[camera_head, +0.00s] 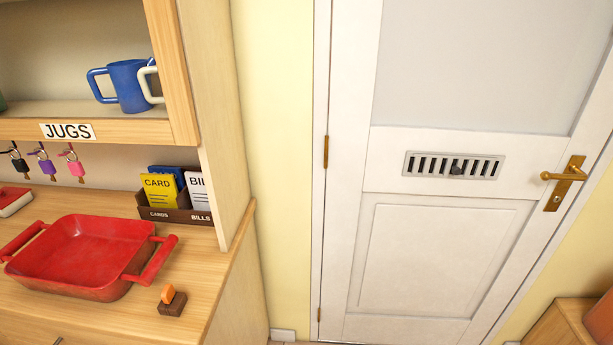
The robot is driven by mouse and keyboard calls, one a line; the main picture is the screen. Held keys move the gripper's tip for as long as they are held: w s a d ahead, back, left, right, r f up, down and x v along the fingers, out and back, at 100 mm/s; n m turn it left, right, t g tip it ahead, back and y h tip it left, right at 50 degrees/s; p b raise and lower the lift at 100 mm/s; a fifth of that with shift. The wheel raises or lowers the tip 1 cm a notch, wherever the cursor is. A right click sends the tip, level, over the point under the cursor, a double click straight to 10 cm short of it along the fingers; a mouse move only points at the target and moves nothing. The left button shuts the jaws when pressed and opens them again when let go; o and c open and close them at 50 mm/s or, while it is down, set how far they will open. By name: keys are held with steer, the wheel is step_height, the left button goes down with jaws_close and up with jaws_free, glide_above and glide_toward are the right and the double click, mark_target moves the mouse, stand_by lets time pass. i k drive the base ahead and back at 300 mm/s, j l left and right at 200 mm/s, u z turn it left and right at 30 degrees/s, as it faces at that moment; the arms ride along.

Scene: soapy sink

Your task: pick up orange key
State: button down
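A small orange piece (168,293) stands upright in a small dark brown block (172,304) on the wooden counter, near its front right corner. Its shape resembles a key head, but any shaft is hidden and I cannot tell for certain that it is the orange key. Keys hang from hooks under the shelf at the left: a black key (19,166), a purple key (48,168) and a pink key (76,168). My gripper is not in view.
A red baking dish (83,255) with two handles sits left of the brown block. Behind stands a card holder (170,211) marked CARDS and BILLS. A blue jug (128,86) stands on the shelf. A closed white door (440,240) is at right.

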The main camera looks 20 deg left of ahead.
mark_target(167, 292)
steer(key=k+j+u, duration=0.1)
steer(key=u, duration=1.4)
steer(key=z, duration=1.9)
steer(key=u, duration=1.9)
steer(key=i+j+z, duration=0.15)
steer(key=k+j, duration=0.05)
steer(key=j, duration=0.05)
